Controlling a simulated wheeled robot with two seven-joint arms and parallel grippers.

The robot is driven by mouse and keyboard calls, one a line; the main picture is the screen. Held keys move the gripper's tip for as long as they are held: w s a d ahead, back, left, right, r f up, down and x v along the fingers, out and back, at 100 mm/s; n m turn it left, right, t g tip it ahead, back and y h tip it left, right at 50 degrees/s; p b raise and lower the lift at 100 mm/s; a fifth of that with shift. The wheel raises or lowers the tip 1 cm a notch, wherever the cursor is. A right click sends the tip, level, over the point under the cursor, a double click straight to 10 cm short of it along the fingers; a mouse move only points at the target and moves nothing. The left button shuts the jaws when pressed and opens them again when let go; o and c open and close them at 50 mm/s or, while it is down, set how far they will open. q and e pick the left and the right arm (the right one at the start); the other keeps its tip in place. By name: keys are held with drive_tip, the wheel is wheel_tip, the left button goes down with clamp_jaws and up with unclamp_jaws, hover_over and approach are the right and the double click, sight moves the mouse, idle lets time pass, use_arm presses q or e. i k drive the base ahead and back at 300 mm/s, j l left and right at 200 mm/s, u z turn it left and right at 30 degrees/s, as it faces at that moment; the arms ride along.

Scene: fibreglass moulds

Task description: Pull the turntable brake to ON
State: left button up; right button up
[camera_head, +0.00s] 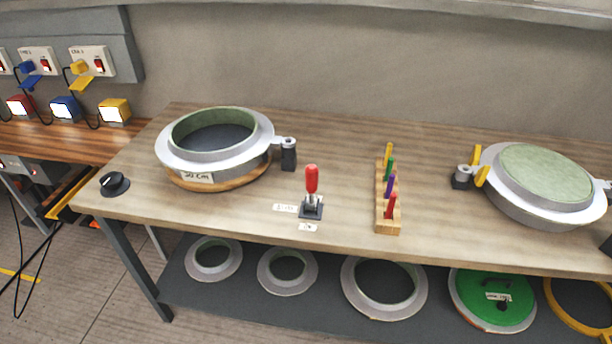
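The brake lever (312,180) has a red handle and stands about upright on a small dark base (311,211) near the front edge of the wooden table. Small white labels lie to the left (285,208) of the base and in front (308,227) of it; their text is too small to read surely. Behind it to the left, a round mould (214,150) with a grey flange and green inner wall sits on a wooden disc, with a label reading 30 cm. Neither of my grippers is in view.
A wooden rack (388,226) with several coloured pegs stands right of the lever. A second mould (545,175) with yellow clamps is at the right. A black knob (114,184) sits at the left corner. Rings (384,312) lie on the lower shelf. The tabletop around the lever is clear.

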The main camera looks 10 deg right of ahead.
sight(312, 171)
drive_tip(key=u, duration=0.6)
drive_tip(key=k+l+u, duration=0.15)
drive_tip(key=u, duration=0.25)
drive_tip(key=k+l+u, duration=0.2)
drive_tip(key=l+u, duration=0.2)
drive_tip(key=k+l+u, duration=0.1)
drive_tip(key=u, duration=0.3)
drive_tip(key=k+l+u, duration=0.15)
drive_tip(key=k, duration=0.5)
drive_tip(key=k+l+u, duration=0.15)
drive_tip(key=k, duration=0.45)
